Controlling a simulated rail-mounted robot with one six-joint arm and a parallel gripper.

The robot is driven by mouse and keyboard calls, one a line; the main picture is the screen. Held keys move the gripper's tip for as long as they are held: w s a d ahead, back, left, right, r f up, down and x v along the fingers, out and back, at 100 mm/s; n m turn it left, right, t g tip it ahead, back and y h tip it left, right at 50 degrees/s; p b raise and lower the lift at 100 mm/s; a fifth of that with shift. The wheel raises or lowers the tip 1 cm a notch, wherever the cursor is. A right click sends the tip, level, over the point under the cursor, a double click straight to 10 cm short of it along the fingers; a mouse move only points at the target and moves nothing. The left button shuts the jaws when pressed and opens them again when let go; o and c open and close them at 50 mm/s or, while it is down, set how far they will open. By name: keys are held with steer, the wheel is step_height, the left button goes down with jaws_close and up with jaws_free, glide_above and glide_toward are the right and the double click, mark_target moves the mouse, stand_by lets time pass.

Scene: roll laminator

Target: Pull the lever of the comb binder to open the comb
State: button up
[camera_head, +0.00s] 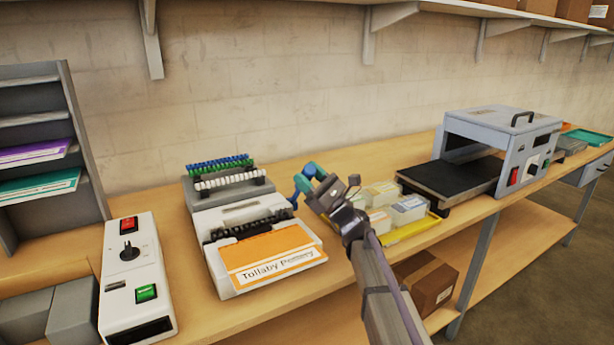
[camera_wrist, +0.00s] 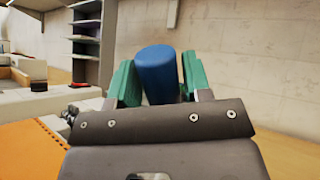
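The comb binder (camera_head: 240,215) stands on the bench, a white machine with a black comb across it. An orange-covered booklet marked "Tollaby" (camera_head: 268,258) lies on its front. Its blue lever (camera_head: 297,188) sticks up at the machine's right side. My gripper (camera_head: 310,178) comes in from the right and is at the lever's upper end. The lower lever is hidden in the wrist view.
A rack of green, blue and white combs (camera_head: 220,172) stands behind the binder. A white control box (camera_head: 135,280) is to the left. Card boxes in a yellow tray (camera_head: 408,230) and a grey laminator (camera_head: 500,150) are to the right.

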steer(key=shift+o, duration=1.3)
steer(key=shift+r, duration=0.1)
step_height(320, 180, up, 10)
steer(key=p, duration=1)
steer(key=shift+r, duration=0.1)
steer(key=shift+f, duration=0.2)
